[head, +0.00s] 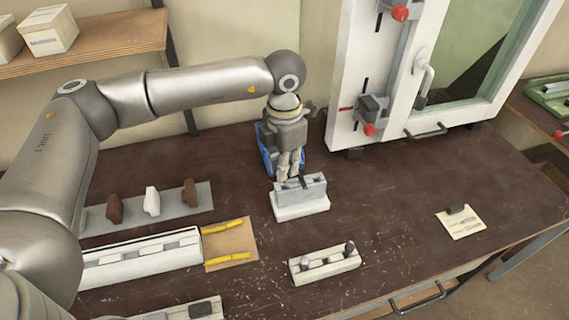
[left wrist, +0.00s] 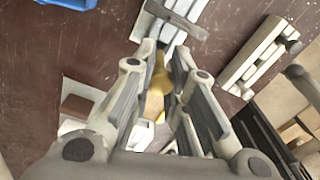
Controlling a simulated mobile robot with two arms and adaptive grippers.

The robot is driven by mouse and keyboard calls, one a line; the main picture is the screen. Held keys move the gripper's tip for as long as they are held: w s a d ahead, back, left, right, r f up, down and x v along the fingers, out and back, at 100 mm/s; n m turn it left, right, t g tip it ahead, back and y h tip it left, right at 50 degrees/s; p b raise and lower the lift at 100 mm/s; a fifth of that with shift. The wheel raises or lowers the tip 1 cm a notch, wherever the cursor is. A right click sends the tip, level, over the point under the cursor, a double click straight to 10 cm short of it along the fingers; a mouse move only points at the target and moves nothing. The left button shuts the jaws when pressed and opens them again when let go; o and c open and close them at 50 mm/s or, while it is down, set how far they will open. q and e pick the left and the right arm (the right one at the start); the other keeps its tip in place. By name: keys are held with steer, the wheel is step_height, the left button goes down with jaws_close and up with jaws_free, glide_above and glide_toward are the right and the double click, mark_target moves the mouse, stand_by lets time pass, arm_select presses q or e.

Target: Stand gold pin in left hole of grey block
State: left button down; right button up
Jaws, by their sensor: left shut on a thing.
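My left gripper (head: 291,176) points down at the middle of the table, just behind a light block with a grey upright part (head: 300,198). In the left wrist view its fingers (left wrist: 165,55) are closed around a gold piece, the gold pin (left wrist: 158,82). The pin is mostly hidden by the fingers in the head view. The block also shows beyond the fingertips in the left wrist view (left wrist: 172,22). I cannot make out its holes, or whether the pin touches it. My right gripper is not in view.
A pale block with dark pegs (head: 325,264) lies in front. A blue tray (head: 267,150) is behind the gripper. Yellow strips on a card (head: 229,243) and a long white rail (head: 140,260) lie left. A white frame with red knobs (head: 345,75) stands behind. The table's right is mostly clear.

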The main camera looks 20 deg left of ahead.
mark_target(285, 183)
arm_select(q)
steer(key=shift+f, duration=0.15)
steer(key=shift+f+b, duration=0.35)
steer(key=shift+b, duration=0.15)
steer(key=shift+f+b, duration=1.75)
steer(key=shift+f, duration=0.15)
steer(key=c, duration=1.4)
jaws_free()
steer(key=shift+o, duration=0.2)
steer(key=shift+r+p, duration=1.9)
steer(key=shift+r, duration=2.15)
